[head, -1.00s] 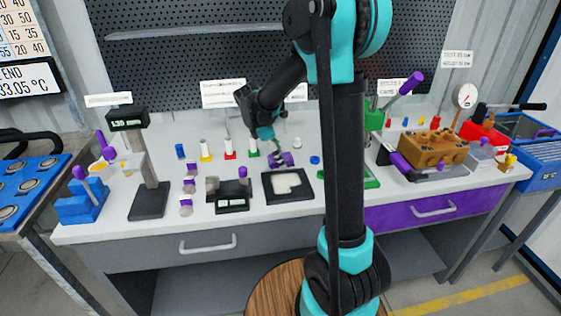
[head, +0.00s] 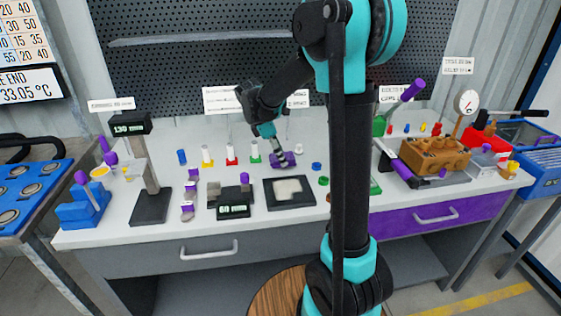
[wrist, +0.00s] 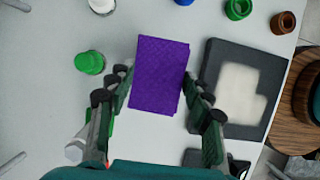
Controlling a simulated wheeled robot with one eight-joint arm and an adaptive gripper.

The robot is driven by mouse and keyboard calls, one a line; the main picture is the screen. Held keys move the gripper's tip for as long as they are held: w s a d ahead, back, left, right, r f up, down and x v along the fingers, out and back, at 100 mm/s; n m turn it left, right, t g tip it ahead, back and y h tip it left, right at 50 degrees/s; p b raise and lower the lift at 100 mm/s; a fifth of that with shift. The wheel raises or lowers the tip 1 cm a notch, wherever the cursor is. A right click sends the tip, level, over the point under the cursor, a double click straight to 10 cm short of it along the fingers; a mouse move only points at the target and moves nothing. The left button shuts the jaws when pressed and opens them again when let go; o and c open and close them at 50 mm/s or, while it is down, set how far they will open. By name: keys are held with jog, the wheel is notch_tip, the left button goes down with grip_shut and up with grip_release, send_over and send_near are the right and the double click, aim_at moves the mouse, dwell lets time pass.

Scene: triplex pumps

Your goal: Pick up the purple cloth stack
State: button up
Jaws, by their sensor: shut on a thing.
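The purple cloth stack (wrist: 160,75) is a flat, textured purple block between the fingers of my gripper (wrist: 158,88) in the wrist view. One finger is at its left side and one at its right side, and the jaws are shut on it. In the head view the stack (head: 288,160) is at the middle of the white bench, behind the dark tray, with my gripper (head: 281,158) reaching down to it from the left. It looks to be at the bench surface; I cannot tell whether it is lifted.
A dark tray with a pale pad (wrist: 238,90) lies just right of the stack in the wrist view. A green cap (wrist: 90,63) stands to the left. A brass pump block (head: 435,156) is at the right.

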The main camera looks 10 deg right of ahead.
notch_tip(320, 180, up, 17)
dwell(0.4)
